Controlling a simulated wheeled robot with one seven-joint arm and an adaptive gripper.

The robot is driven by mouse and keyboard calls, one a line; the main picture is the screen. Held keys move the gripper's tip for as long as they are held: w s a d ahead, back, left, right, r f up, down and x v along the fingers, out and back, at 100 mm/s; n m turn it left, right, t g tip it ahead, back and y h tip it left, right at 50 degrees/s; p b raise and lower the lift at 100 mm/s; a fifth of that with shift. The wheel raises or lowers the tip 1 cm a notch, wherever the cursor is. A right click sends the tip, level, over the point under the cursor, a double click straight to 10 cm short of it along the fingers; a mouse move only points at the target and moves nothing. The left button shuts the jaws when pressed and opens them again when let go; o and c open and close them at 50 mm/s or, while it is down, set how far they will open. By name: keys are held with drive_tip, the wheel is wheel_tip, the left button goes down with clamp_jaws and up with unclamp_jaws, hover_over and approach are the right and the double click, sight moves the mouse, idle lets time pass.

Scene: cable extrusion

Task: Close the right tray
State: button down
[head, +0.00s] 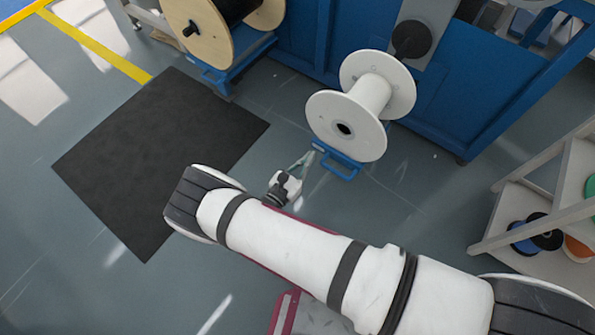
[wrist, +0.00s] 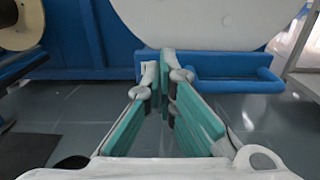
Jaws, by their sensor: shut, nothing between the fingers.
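The right tray (head: 340,164) is blue with a bar handle and sticks out from the blue machine under a white spool (head: 368,97). In the wrist view the tray's blue front (wrist: 235,66) shows just right of my fingertips, with the spool's white flange (wrist: 210,22) above it. My gripper (head: 310,157) is shut and empty, with its fingertips at the left end of the tray's front. In the wrist view my gripper (wrist: 163,66) has teal fingers meeting at the tips. I cannot tell whether the tips touch the tray.
A left tray (head: 222,76) holds a wooden spool (head: 205,30) with black cable. The blue machine (head: 460,85) stands behind. A shelf (head: 515,205) with small coloured spools stands at the right. A dark mat (head: 155,155) lies on open floor at the left.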

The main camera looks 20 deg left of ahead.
sight(319, 145)
drive_tip(key=shift+b+x, duration=0.3)
drive_tip(key=shift+x, duration=1.4)
